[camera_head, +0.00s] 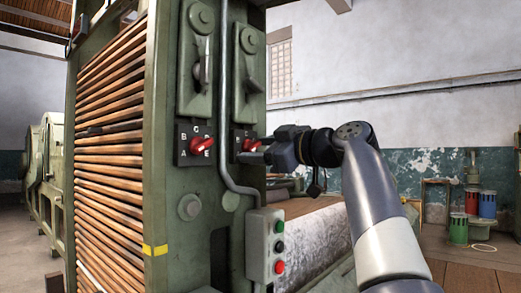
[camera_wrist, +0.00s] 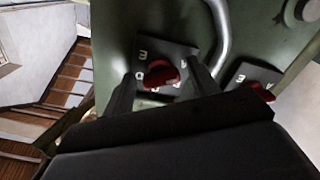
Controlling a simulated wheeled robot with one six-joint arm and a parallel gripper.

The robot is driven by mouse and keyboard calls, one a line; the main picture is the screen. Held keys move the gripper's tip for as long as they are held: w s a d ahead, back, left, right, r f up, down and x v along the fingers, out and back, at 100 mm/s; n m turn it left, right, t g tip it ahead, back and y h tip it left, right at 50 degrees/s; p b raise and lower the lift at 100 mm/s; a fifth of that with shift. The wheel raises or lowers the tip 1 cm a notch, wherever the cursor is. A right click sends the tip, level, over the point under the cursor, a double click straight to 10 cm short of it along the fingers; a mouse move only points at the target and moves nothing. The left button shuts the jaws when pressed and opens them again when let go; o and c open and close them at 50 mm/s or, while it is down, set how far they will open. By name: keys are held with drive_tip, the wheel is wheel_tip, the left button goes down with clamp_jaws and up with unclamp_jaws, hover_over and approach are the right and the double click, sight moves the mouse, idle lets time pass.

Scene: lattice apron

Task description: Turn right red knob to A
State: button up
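In the wrist view, the right red knob (camera_wrist: 160,74) lies between the fingertips of my gripper (camera_wrist: 164,84). The fingers stand apart on either side with gaps to the knob, so it looks open and not clamped. I cannot tell which letter the knob points to.
The left red knob (camera_head: 201,145) sits on a similar plate and also shows in the wrist view (camera_wrist: 260,91). A grey conduit (camera_head: 224,120) runs between the plates, down to a button box (camera_head: 265,249). Levers (camera_head: 249,75) are above.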

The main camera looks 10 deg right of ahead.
drive_tip(key=shift+o, duration=0.4)
drive_tip(key=v, duration=1)
drive_tip(key=shift+s+d, duration=0.2)
drive_tip(key=shift+s, duration=0.1)
drive_tip(key=x, duration=1)
drive_tip(key=shift+w+a, duration=0.2)
drive_tip(key=shift+w, duration=0.15)
drive_tip(key=shift+s, duration=0.1)
